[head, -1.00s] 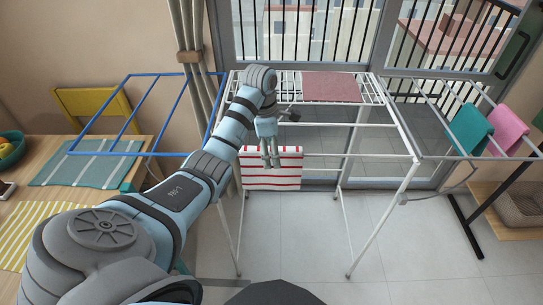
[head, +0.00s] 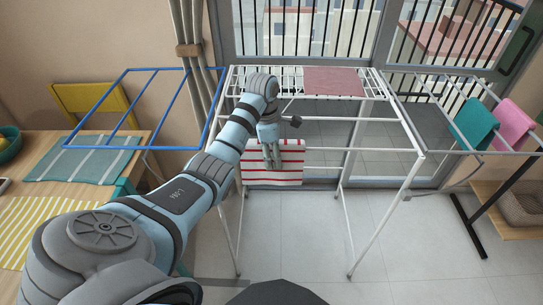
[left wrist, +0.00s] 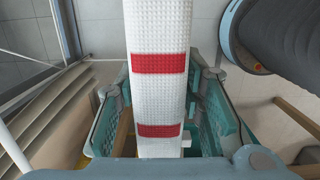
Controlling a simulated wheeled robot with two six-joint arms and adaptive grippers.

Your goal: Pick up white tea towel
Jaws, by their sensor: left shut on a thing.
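The white tea towel with red stripes (head: 286,174) hangs over a front rail of the white drying rack (head: 406,176) in the head view. My left gripper (head: 272,158) points down at its upper part and is shut on it. In the left wrist view the towel (left wrist: 158,100) runs as a narrow white band with red patches between the teal fingers of my left gripper (left wrist: 160,135). Part of the towel behind the fingers is hidden in the head view. My right gripper is not in view.
A dusty red cloth (head: 333,81) lies on the rack's top. Teal (head: 474,124) and pink (head: 515,124) cloths hang on the right wing. A blue frame (head: 145,110) stands out on the left, over a wooden table (head: 112,185). The tiled floor (head: 310,225) in front is clear.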

